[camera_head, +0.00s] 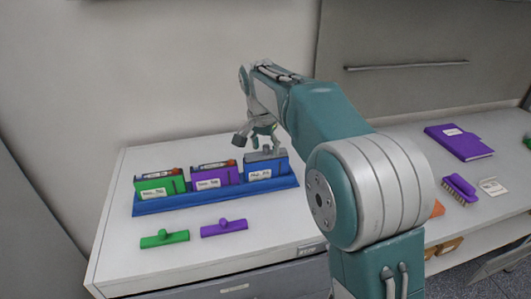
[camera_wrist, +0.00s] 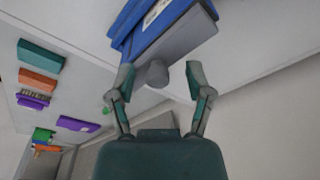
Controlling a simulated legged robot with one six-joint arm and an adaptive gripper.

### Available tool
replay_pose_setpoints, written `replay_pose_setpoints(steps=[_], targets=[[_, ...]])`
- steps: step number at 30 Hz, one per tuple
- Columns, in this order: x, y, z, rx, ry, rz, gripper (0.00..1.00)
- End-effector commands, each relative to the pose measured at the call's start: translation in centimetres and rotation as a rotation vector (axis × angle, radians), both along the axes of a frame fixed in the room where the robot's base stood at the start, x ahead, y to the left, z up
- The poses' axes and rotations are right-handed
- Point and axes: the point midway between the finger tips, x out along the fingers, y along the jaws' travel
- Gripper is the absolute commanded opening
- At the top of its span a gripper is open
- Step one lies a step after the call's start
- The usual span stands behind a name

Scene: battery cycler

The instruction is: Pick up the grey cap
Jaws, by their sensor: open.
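The grey cap (camera_head: 265,155) sits on top of the blue box (camera_head: 267,169) at the right end of the blue rack (camera_head: 216,199). The wrist view shows the grey cap (camera_wrist: 185,43) with its round knob pointing toward my gripper. My gripper (camera_head: 258,141) is above the cap, pointing down. In the wrist view my gripper (camera_wrist: 158,80) is open, one fingertip on each side of the knob, with gaps visible. The cap's far side is hidden.
A green box (camera_head: 160,188) and a purple box (camera_head: 214,180), open on top, share the rack. A green cap (camera_head: 164,239) and a purple cap (camera_head: 224,228) lie in front on the white tabletop. A purple folder (camera_head: 459,143) and a brush (camera_head: 459,188) lie right.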

Motion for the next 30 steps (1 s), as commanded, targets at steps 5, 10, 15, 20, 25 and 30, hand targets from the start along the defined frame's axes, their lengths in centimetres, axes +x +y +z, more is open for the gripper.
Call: replay_pose_setpoints(steps=[5,10,15,20,25,30], targets=[[0.0,0.0,0.0,0.0,0.0,0.0,0.66],[0.0,0.0,-0.1,0.0,0.0,0.0,0.15],[0.0,0.0,-0.2,-0.001,0.003,0.001,0.0],[0.0,0.0,-0.3,-0.001,0.004,0.001,0.0],[0.0,0.0,-0.1,-0.001,0.006,0.0,0.0],[0.1,0.0,1.4,0.0,0.002,0.001,0.0]])
